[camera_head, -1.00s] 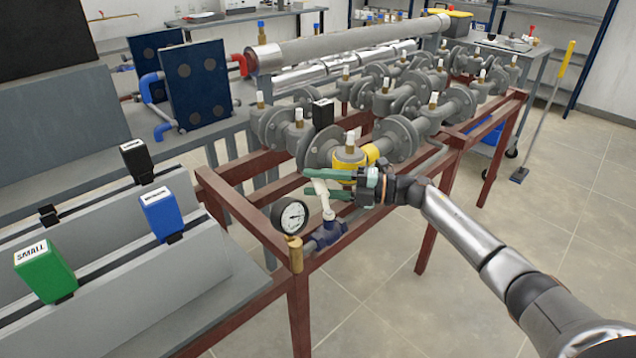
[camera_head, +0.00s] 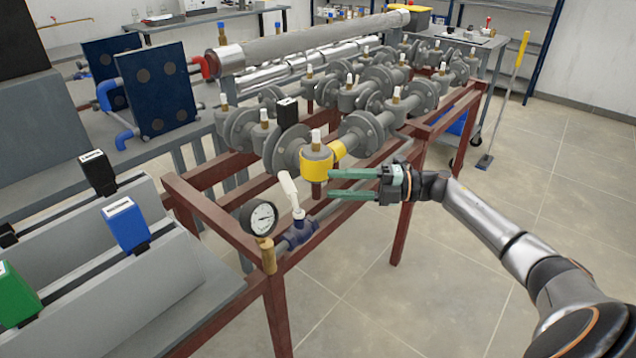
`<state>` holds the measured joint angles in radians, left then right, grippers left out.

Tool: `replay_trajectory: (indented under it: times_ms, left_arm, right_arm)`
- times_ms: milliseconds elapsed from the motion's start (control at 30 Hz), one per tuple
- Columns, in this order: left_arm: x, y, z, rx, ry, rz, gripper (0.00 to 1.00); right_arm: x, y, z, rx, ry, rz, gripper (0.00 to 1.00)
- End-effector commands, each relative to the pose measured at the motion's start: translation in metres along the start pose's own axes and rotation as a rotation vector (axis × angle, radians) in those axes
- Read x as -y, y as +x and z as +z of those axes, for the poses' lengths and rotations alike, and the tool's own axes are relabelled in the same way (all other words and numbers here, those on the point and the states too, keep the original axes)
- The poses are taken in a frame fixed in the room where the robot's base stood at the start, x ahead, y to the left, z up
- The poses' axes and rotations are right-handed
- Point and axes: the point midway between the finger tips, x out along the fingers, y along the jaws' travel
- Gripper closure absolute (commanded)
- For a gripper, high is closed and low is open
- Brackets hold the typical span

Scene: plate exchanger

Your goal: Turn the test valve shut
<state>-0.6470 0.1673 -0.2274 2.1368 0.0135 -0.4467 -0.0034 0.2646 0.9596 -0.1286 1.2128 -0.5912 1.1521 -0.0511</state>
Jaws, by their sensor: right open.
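The test valve (camera_head: 300,233) is a small dark blue body on a thin pipe at the front of the red frame. Its white lever (camera_head: 289,192) stands up from the body and leans to the left. A round pressure gauge (camera_head: 262,218) sits just left of the valve on a brass fitting. My right gripper (camera_head: 330,184) is open and empty. Its green fingers point left, to the right of the lever and a little apart from it in the picture. The left gripper is out of view.
Grey flanged pipes with a yellow-banded fitting (camera_head: 317,160) stand just behind my right gripper. The red frame (camera_head: 270,290) surrounds the valve. Grey blocks with green, blue (camera_head: 126,224) and black handles stand at left.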

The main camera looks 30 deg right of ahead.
Motion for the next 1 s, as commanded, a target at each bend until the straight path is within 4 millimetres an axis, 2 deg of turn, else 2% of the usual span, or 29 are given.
replay_trajectory:
  times_ms: [133, 400, 567, 667, 833, 1000]
  left_arm:
    - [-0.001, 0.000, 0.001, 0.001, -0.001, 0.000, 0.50]
    - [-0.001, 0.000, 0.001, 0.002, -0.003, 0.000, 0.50]
    - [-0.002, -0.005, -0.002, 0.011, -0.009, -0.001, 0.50]
    - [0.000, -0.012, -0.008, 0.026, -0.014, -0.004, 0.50]
    - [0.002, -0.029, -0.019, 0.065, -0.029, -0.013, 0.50]
    - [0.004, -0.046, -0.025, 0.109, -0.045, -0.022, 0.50]
  right_arm:
    - [0.000, -0.010, 0.000, 0.000, 0.001, -0.001, 0.49]
    - [0.000, -0.011, 0.000, 0.000, 0.000, 0.000, 0.50]
    - [-0.010, -0.005, -0.004, 0.009, 0.076, 0.049, 0.68]
    - [-0.029, 0.003, -0.011, 0.031, 0.265, 0.163, 0.79]
    - [-0.061, 0.008, -0.019, 0.077, 0.820, 0.456, 0.98]
    - [-0.066, -0.003, -0.021, 0.099, 1.457, 0.759, 1.00]
